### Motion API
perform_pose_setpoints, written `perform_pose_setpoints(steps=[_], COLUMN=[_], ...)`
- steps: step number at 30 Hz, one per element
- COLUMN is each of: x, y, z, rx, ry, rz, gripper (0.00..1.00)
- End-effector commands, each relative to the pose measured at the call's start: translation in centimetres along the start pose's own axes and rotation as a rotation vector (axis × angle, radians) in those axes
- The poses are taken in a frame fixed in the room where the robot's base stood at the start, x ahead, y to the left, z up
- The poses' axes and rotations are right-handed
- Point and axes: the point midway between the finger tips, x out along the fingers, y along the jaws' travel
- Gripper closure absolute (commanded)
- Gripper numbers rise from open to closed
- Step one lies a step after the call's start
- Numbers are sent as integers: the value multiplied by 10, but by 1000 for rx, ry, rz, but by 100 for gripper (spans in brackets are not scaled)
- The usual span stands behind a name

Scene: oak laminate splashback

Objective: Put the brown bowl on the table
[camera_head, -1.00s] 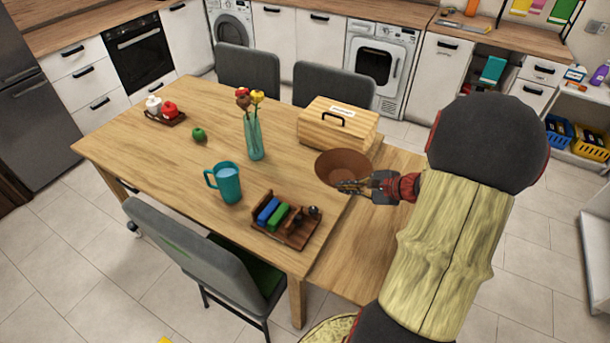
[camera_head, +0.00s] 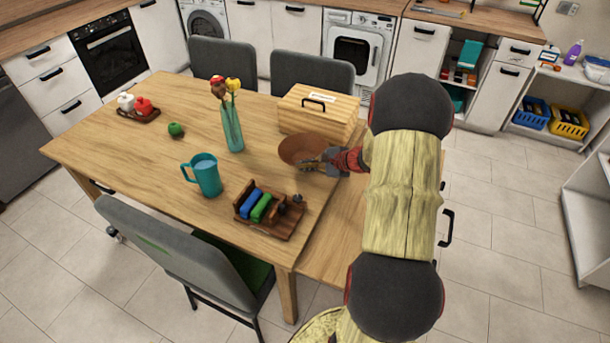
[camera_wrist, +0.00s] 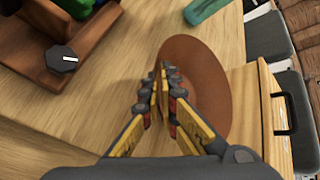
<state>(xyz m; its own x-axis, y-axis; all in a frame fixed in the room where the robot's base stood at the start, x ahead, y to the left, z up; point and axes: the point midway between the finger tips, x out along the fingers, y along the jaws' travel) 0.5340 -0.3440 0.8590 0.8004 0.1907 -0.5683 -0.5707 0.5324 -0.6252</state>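The brown bowl (camera_head: 298,149) is over the right part of the wooden table (camera_head: 130,160), in front of the wooden box. My gripper (camera_head: 312,165) is shut on its near rim, reaching in from the right. In the wrist view the fingers (camera_wrist: 166,92) pinch the rim of the bowl (camera_wrist: 206,75), which appears tilted. I cannot tell whether the bowl's underside touches the tabletop. Part of the bowl is hidden behind the fingers.
The wooden box (camera_head: 318,112) stands just behind the bowl. A vase with flowers (camera_head: 231,125), a teal mug (camera_head: 204,175) and a wooden caddy (camera_head: 275,220) stand to the left and front. Grey chairs (camera_head: 312,70) surround the table. Bare tabletop lies between vase, mug and bowl.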

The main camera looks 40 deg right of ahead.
Motion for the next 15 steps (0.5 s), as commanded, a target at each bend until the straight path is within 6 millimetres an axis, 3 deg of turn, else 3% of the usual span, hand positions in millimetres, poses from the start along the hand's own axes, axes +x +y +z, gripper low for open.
perform_pose_setpoints(steps=[7, 15], x=[24, 25], y=[19, 19], z=[-19, -19], rx=[1, 0], ry=[-1, 0], rz=[2, 0], gripper=[100, 100])
